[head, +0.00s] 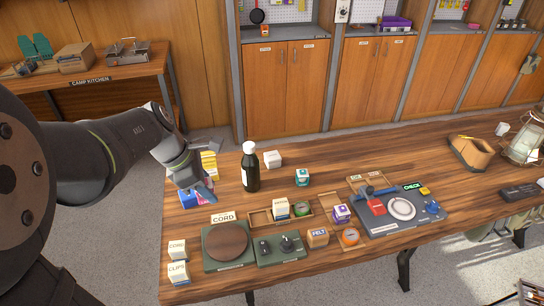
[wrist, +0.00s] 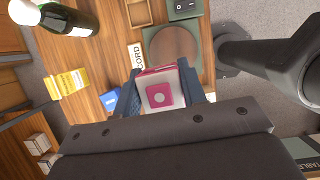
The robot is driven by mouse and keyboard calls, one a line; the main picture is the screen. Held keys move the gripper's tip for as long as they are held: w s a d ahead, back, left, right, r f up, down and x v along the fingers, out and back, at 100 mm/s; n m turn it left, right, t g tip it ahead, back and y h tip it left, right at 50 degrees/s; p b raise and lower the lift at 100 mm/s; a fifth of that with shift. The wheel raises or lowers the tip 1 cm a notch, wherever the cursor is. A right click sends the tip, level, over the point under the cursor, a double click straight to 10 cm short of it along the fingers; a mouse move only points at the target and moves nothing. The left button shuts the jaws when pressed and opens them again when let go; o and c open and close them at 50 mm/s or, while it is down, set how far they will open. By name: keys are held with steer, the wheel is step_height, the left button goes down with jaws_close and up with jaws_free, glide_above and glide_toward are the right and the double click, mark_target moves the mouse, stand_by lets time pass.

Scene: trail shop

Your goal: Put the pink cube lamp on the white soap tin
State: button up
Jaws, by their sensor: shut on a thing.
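The pink cube lamp (wrist: 158,96), pink with a pale face and a pink square on it, is between the blue fingers of my gripper (wrist: 160,86) in the wrist view. The gripper is shut on it. In the head view my gripper (head: 202,190) is over the left end of the wooden table, and the arm mostly hides the lamp. A plain white block (head: 273,159) stands behind the dark bottle; it may be the white soap tin, but I cannot tell for sure. My gripper is to its left and nearer the front.
A tall dark bottle (head: 250,168) stands between my gripper and the white block. A yellow box (head: 209,164) and a blue box (head: 187,199) are close to the gripper. The CORD sign (head: 223,217) and round-topped green base (head: 227,243) are in front. Free wood lies right of the white block.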

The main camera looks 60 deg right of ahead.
steer(key=d+n+t, duration=0.1)
steer(key=d+n, duration=0.3)
steer(key=d, duration=1.5)
steer(key=s+d+n+t+h, duration=0.1)
steer(key=s+d+n, duration=0.15)
steer(key=d, duration=0.65)
steer(key=s+d+n+t, duration=0.15)
steer(key=s+d, duration=0.25)
steer(key=d, duration=0.5)
glide_above(276, 152)
steer(key=a, duration=0.2)
steer(key=shift+g, duration=0.25)
steer(key=f, duration=1.2)
steer(key=shift+s+d, duration=0.1)
steer(key=shift+s, duration=0.25)
steer(key=shift+w+d+f, duration=0.1)
steer(key=shift+w+f, duration=0.2)
steer(key=shift+w, duration=0.15)
steer(key=shift+f, duration=1.9)
steer(key=shift+f, duration=0.15)
